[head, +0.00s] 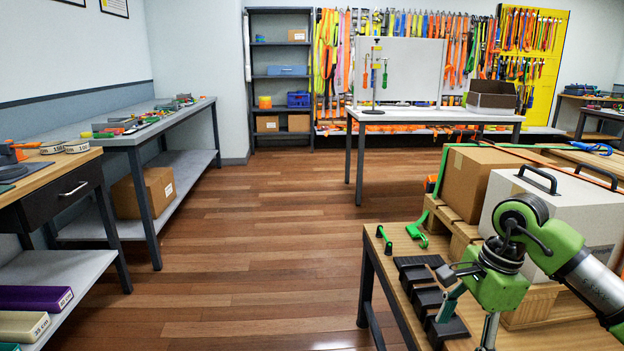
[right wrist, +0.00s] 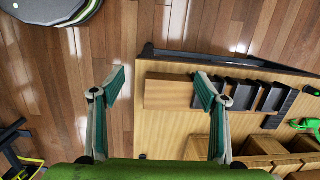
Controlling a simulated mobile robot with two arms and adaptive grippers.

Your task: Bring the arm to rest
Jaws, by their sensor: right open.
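My right gripper (head: 452,292) hangs over the wooden workbench (head: 385,262) at the lower right of the head view, its arm coming in from the right. In the right wrist view the right gripper (right wrist: 160,86) has its two fingers spread wide apart, with nothing between them. One finger lies over the floor and the other over the bench with a wooden block (right wrist: 168,92). Whether the fingers touch anything below cannot be told. My left gripper is not in view.
Black slotted holders (head: 421,284) stand on the bench beside the gripper, with green buckle pieces (head: 417,236) behind. A cardboard box (head: 470,180) and a white handled case (head: 510,192) stand close behind the arm. The wooden floor (head: 250,250) left of the bench is clear.

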